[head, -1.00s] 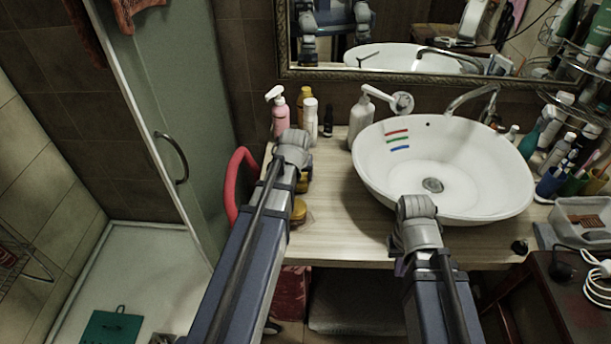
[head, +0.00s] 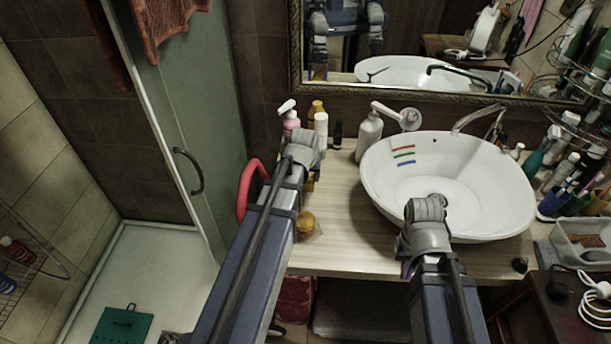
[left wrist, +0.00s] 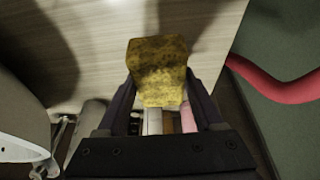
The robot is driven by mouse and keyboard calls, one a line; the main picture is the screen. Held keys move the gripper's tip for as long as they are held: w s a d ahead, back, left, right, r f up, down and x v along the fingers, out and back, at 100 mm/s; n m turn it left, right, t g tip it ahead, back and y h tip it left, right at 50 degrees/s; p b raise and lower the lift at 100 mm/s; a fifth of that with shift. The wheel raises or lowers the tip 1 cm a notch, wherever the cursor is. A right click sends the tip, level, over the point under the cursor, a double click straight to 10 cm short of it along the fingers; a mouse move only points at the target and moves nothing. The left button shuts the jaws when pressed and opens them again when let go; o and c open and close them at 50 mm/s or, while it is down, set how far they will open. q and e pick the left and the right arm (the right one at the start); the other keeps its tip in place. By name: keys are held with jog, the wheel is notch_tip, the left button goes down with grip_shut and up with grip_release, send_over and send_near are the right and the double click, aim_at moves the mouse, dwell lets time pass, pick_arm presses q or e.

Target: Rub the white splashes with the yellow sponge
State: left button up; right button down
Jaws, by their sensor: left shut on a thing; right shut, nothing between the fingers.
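The yellow sponge (left wrist: 160,72) is between the fingers of my left gripper (left wrist: 163,98) in the left wrist view, above the pale wooden counter. In the head view my left arm covers most of that gripper. My right gripper (head: 424,240) is at the front rim of the white basin (head: 470,185); its fingertips are mostly hidden by my wrist. It is shut and empty. Red, green and blue stripes (head: 404,154) mark the basin's inner left wall. I cannot make out white splashes in these views.
A white pump dispenser (head: 369,135) stands left of the basin, and several bottles (head: 321,130) stand behind my left arm. Cups and bottles crowd the right side. The counter (head: 345,235) between my arms is clear.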

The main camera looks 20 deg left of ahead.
pick_arm(q)
jog(key=shift+d+r, duration=0.1)
jog(key=shift+r, duration=0.25)
notch_tip(320, 180, up, 3)
jog(key=p, duration=0.3)
jog(key=shift+f, duration=0.1)
jog(key=shift+w, duration=0.1)
dwell(0.3)
